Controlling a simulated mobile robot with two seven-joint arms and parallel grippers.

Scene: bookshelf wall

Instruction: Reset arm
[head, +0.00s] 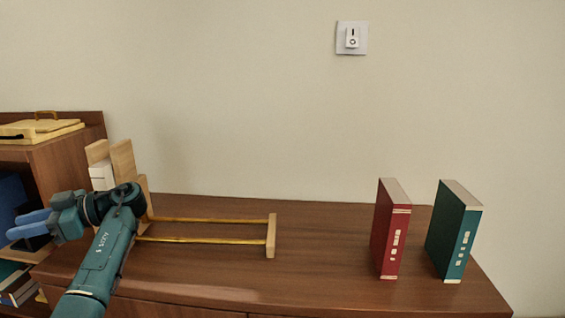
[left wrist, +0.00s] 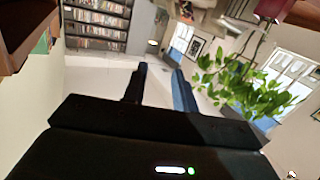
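My left arm (head: 103,255) rises from the bottom left of the head view and bends left at the wrist. My left gripper (head: 22,228) points left, in front of the shelf unit at the left edge. In the left wrist view the fingers of my left gripper (left wrist: 160,70) stand apart with nothing between them, so it is open and empty. The arm hides part of the wooden cabinet and the left end of the book rack (head: 271,237). My right gripper is in neither view.
A red book (head: 388,230) and a green book (head: 452,232) stand upright at the right of the cabinet top (head: 325,250). A yellow case (head: 40,129) lies on the left shelf unit (head: 72,160). The cabinet top between rack and red book is clear.

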